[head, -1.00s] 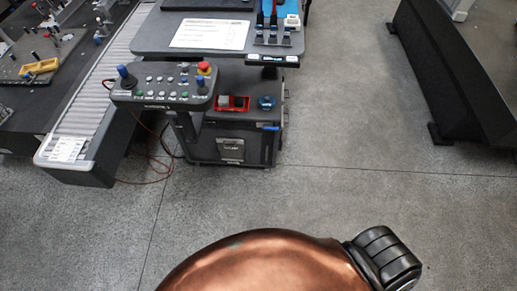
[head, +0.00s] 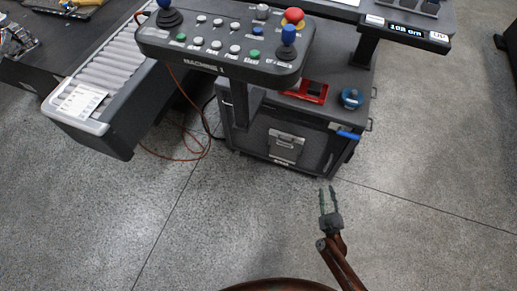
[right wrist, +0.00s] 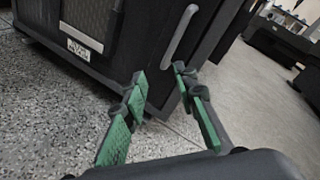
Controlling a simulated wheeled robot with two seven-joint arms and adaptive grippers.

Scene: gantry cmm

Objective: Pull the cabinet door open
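The dark cabinet (head: 255,139) stands on the floor below the control panel; its front door (head: 283,145) looks shut, with a grey plate on it. In the right wrist view the cabinet (right wrist: 135,45) fills the upper left, and a grey bar handle (right wrist: 180,37) stands upright near its edge. My right gripper (head: 328,188) is open and empty, in front of the cabinet's right front corner in the head view. In the right wrist view its green-padded fingers (right wrist: 160,80) are apart, with the handle beyond their tips, not between them. My left gripper is not in view.
The control panel (head: 225,45) with knobs and buttons overhangs the cabinet. A red item (head: 308,91) and a blue round item (head: 351,98) sit on top. A roller conveyor (head: 115,60) stands left, and an orange cable (head: 185,153) lies on the floor. Floor is free to the right.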

